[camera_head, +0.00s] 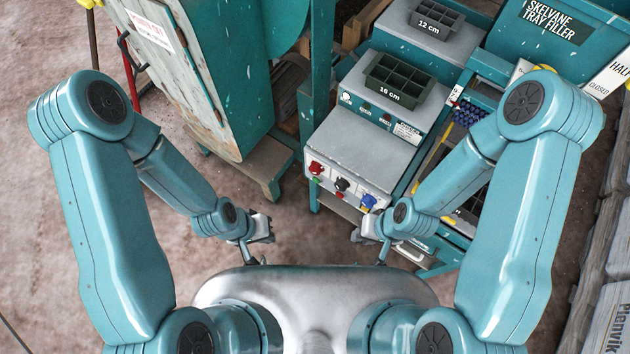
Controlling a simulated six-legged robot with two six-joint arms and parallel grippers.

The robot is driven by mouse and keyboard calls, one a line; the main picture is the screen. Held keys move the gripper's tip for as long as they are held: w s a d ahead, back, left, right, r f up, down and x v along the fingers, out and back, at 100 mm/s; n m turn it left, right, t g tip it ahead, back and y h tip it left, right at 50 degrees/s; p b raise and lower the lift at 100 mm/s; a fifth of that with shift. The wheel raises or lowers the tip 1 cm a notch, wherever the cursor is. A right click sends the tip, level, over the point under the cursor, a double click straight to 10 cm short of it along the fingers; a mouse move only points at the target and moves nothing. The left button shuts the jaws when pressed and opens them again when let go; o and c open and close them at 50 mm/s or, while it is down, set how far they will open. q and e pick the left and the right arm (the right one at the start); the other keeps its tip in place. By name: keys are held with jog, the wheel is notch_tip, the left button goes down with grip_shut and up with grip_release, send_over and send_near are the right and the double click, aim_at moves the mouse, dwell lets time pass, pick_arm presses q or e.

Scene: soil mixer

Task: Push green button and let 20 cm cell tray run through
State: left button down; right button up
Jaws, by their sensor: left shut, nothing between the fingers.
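A dark green cell tray marked 16 cm (400,75) sits on the middle step of the machine. A similar tray marked 12 cm (432,17) sits on the step behind it. No tray marked 20 cm is visible. The nearest step's front panel (330,187) carries red, black and blue controls, with a small green spot (318,181) below the red one. I cannot tell which green part is the button. My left gripper (258,246) is shut and empty, left of the panel and apart from it. My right gripper (371,247) is below the panel's right end; its opening is unclear.
The teal tray filler (545,45) stands at the back right with a sign. A teal cabinet (180,70) stands at the left on a wooden base. Stacked bags (612,270) line the right edge. The nearest step's grey top (362,140) is bare.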

jog(key=shift+d, duration=0.1)
grip_shut()
dwell(1.2)
